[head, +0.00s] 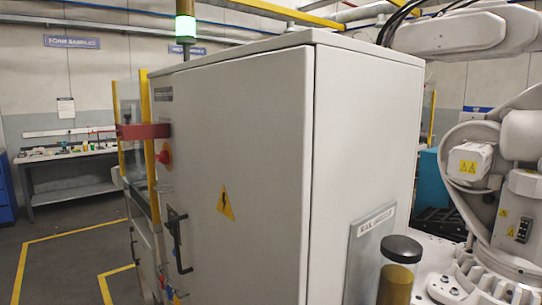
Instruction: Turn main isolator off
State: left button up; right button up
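A large grey cabinet (265,130) fills the middle of the head view, its door marked with a yellow lightning-bolt triangle (226,203). A red knob (164,156) is on the narrow left part of its front, seen at a steep angle. A black handle (179,243) is lower on that front. I cannot tell for certain which control is the main isolator, or its position. A small dark label (163,94) above the red knob is too small to read. Neither of my grippers is in view.
A labelled grey plate (366,250) and an amber cylinder with a black cap (398,275) stand at the cabinet's right side. A white industrial arm (510,150) is at the right. A workbench (75,187) stands back left. Yellow-marked floor (60,260) left of the cabinet is clear.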

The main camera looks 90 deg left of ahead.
aim_at(164, 158)
jog(key=u, duration=3.5)
